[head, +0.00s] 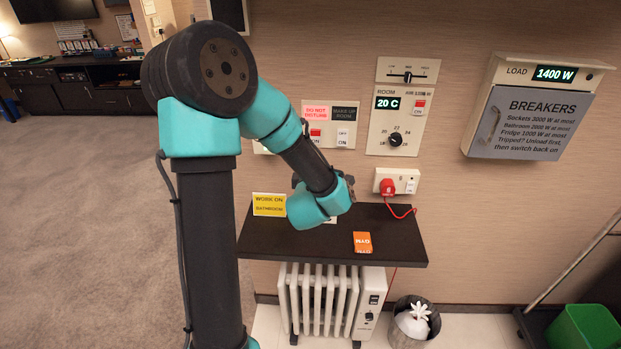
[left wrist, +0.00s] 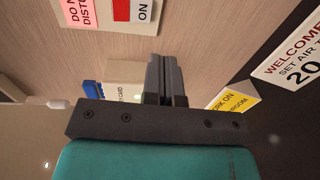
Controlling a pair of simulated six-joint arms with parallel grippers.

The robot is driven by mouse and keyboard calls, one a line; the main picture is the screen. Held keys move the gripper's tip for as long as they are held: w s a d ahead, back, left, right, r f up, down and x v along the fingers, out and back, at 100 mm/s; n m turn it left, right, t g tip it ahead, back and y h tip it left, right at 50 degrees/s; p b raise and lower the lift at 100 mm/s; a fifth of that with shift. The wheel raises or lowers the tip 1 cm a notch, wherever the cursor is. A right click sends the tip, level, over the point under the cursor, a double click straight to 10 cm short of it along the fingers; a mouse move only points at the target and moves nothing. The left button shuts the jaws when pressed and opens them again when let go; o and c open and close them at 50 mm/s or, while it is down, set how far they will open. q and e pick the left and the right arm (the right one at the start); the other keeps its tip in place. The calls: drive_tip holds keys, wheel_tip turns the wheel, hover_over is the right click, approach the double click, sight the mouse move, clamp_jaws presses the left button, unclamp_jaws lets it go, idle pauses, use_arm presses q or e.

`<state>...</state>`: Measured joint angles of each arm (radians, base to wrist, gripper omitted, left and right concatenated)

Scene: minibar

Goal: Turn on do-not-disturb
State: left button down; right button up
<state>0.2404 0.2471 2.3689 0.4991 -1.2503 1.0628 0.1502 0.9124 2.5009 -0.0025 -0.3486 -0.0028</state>
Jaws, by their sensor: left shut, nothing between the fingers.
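The DO NOT DISTURB sign (head: 316,112) on the back wall looks bright pink with red letters, beside a duller grey MAKE UP ROOM sign (head: 345,112). Below it is a red rocker switch (head: 316,132) marked ON, partly crossed by my left arm. In the left wrist view the pink sign (left wrist: 79,11) and red switch (left wrist: 121,10) show at the top, cut off by the edge. My left gripper (left wrist: 165,62) is shut and empty, apart from the switch. In the head view its fingers are mostly hidden by my wrist. My right gripper is not in view.
A white switch (head: 345,137) sits right of the red one. A thermostat panel (head: 397,118) and a socket with a red plug (head: 388,187) are further right. A dark shelf (head: 400,240) is below, with a yellow sign (head: 269,204). A key-card holder (left wrist: 125,78) is beside my fingers.

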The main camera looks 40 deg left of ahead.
use_arm(q)
drive_tip(key=v, duration=0.3)
drive_tip(key=shift+s+d+f, duration=0.25)
drive_tip(key=shift+s+f, duration=0.05)
drive_tip(key=shift+f, duration=0.05)
